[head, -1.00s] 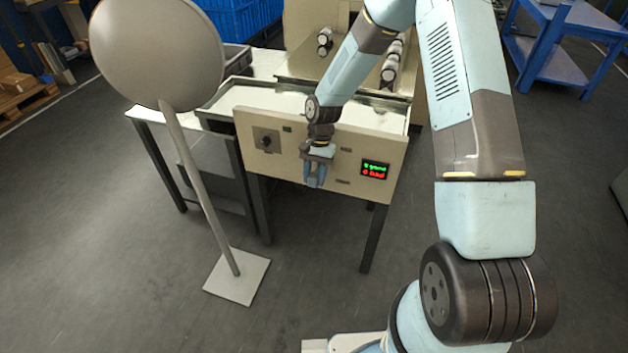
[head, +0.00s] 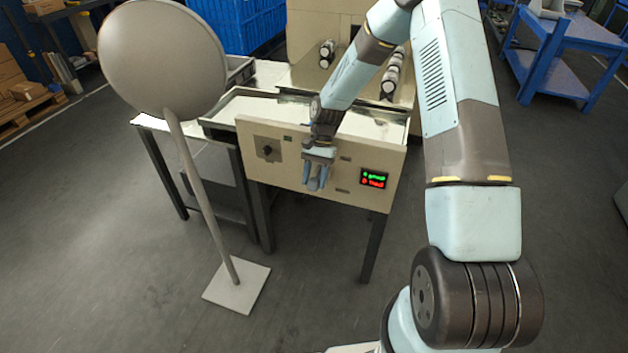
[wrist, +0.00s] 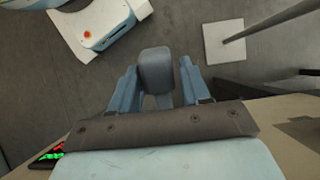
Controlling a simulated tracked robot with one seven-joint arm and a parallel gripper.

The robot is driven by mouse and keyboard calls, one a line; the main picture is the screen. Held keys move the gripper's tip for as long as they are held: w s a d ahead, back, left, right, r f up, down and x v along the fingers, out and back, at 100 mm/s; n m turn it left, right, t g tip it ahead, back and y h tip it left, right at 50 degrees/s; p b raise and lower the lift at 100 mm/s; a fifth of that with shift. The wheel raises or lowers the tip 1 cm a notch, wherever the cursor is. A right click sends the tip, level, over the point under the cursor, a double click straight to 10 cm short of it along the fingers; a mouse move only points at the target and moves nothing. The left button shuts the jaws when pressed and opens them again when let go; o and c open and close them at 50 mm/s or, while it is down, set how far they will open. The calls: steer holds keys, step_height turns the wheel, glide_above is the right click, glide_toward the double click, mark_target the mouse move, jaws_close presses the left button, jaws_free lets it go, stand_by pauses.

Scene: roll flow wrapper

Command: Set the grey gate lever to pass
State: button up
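My gripper (head: 317,184) is in front of the beige machine panel (head: 225,125), pointing down, with its two blue fingers apart. In the wrist view the fingers of my gripper (wrist: 158,90) stand on either side of a dark grey block-shaped grip, which I take for the gate lever (wrist: 157,68). A narrow gap shows between the block and the right finger; contact on the left cannot be told. In the head view my gripper hides the lever, so its setting cannot be read.
A dark rotary knob (head: 267,150) on a grey plate is left on the panel. A small display (head: 374,178) with green and red text is at right. A grey round disc on a post (head: 163,60) stands at left.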

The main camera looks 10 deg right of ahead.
steer(key=shift+o, duration=1.3)
steer(key=shift+s, duration=0.1)
steer(key=shift+r, duration=0.25)
step_height(320, 180, up, 2)
steer(key=shift+r, duration=0.1)
steer(key=s+d+r, duration=0.3)
steer(key=s+r, duration=0.7)
steer(key=s, duration=0.3)
steer(key=shift+s+d, duration=0.15)
steer(key=shift+s, duration=0.15)
